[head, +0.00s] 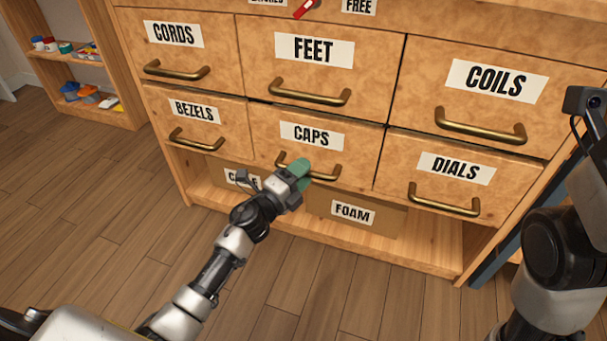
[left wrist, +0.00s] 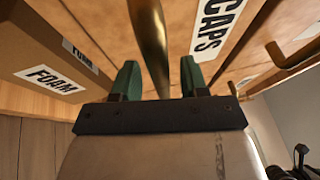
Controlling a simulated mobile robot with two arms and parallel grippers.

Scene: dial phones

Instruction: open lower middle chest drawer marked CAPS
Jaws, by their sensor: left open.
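The lower middle drawer (head: 358,158) of the wooden chest bears a white label reading CAPS (head: 312,136), and it looks shut. Its brass bar handle (head: 325,177) runs across the front below the label. My left gripper (head: 300,170), with green fingers, is at the left part of this handle and hides some of it. In the left wrist view the handle (left wrist: 150,45) passes between the two open fingers (left wrist: 160,80), with a gap on either side. The CAPS label (left wrist: 210,28) shows beside it. My right arm is at the right edge; its gripper is out of the picture.
Below, a cardboard box marked FOAM (head: 385,218) sits on the open bottom shelf. The wooden floor (head: 290,290) in front is clear.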

